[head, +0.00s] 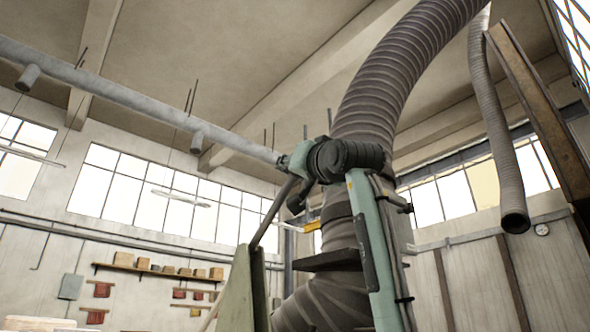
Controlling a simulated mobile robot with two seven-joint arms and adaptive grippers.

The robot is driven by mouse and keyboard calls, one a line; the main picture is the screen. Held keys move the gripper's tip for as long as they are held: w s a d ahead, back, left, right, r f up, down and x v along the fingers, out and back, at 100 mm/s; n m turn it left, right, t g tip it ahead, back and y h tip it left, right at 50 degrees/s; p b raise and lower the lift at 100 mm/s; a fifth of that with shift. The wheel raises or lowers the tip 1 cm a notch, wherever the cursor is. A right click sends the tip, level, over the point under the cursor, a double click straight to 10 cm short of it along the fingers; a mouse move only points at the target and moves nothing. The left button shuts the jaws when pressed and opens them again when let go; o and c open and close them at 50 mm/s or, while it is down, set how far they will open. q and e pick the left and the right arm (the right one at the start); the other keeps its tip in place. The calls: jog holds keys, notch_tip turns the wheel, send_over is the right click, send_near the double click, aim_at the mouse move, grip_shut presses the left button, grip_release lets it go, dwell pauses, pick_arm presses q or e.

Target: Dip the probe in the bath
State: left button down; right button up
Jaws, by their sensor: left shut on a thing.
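I can make out neither the probe nor the bath in the head view. I cannot make out either of my grippers, or anything held in one. The view looks up at the upper walls and ceiling of a workshop, and no work surface shows clearly.
A thick ribbed duct (400,75) rises in the middle. A green jointed machine arm (372,250) stands in front of it. A thinner hose (495,140) hangs at the right. A wall shelf (155,270) holds several boxes at the lower left.

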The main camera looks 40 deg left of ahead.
pick_arm(q)
jog(key=shift+a+f, duration=0.3)
dwell(0.6)
jog(key=c, duration=1.6)
grip_release()
jog(key=o, duration=0.5)
jog(key=shift+a+f, duration=0.1)
jog(key=shift+a, duration=0.25)
jog(key=shift+c, duration=0.2)
jog(key=shift+o, duration=0.6)
jog(key=shift+d, duration=0.55)
jog(key=v, duration=1.1)
jog(key=shift+d, duration=0.25)
